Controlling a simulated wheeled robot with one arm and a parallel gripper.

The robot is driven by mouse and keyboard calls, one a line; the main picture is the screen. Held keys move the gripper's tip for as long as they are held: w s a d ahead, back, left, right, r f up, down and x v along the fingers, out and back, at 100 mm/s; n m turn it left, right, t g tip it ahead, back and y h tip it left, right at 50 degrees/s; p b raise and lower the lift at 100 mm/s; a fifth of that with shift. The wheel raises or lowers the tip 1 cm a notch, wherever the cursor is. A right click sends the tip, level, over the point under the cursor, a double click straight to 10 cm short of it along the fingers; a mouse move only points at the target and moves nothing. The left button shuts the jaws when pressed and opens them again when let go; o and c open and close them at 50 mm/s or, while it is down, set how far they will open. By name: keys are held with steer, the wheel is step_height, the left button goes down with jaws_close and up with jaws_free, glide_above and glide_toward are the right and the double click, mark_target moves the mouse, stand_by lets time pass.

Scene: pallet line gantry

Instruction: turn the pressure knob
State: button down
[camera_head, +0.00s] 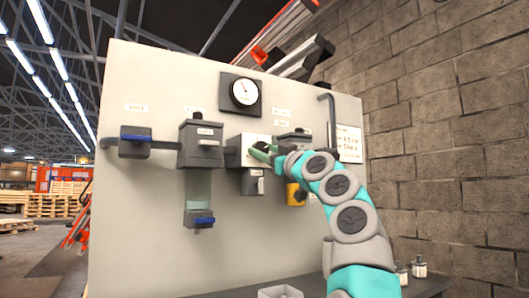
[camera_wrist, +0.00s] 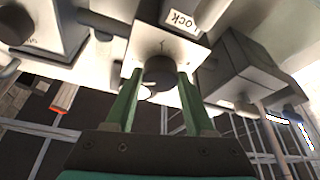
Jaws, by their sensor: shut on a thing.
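The pressure knob (camera_wrist: 160,72) is a dark round knob on a pale square face plate with a small mark above it, in the wrist view. My gripper (camera_wrist: 160,78) has its two green fingers on either side of the knob and is shut on it. In the head view my gripper (camera_head: 262,151) reaches from the right to the pale-fronted regulator block (camera_head: 248,140); the fingers and wrist hide the knob there. A pressure gauge (camera_head: 244,92) with a white dial and a dark needle sits above the block on the grey panel (camera_head: 160,250).
Left of the block is a filter unit (camera_head: 201,145) with a clear bowl and blue lever, then a blue-handled valve (camera_head: 134,142). A yellow-bottomed unit (camera_head: 295,194) is close to my wrist. An open tray (camera_head: 280,292) and small bottles (camera_head: 419,267) stand below. A brick wall (camera_head: 440,150) rises right.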

steer(key=shift+s+a+m, duration=0.1)
steer(key=shift+m, duration=0.5)
steer(key=shift+m+t+h+b, duration=0.3)
steer(key=shift+m+t+h, duration=0.5)
steer(key=shift+m+h, duration=0.1)
steer(key=shift+m, duration=0.9)
steer(key=m, duration=0.1)
steer(key=m+h+p, duration=0.1)
steer(key=m, duration=0.1)
steer(key=m+t+h, duration=0.1)
steer(key=shift+r+p, duration=0.25)
steer(key=shift+p, duration=0.05)
steer(key=m+h+p, duration=0.1)
steer(key=m, duration=0.1)
steer(key=m+p, duration=0.2)
steer(key=shift+s+r+t+h, duration=0.1)
steer(key=shift+r+t+h, duration=0.05)
steer(key=shift+t+h, duration=0.2)
steer(key=m+h+p, duration=0.2)
steer(key=m, duration=0.1)
steer(key=shift+f+m+p, duration=0.25)
steer(key=shift+m+p, duration=0.05)
steer(key=shift+p, duration=0.1)
steer(key=shift+r+m+h+p, duration=0.1)
steer(key=shift+m+h+p, duration=0.6)
steer(key=shift+m, duration=1)
steer(key=shift+m+h, duration=0.25)
steer(key=shift+m, duration=0.35)
steer(key=shift+a+m, duration=0.15)
steer(key=shift+m, duration=0.25)
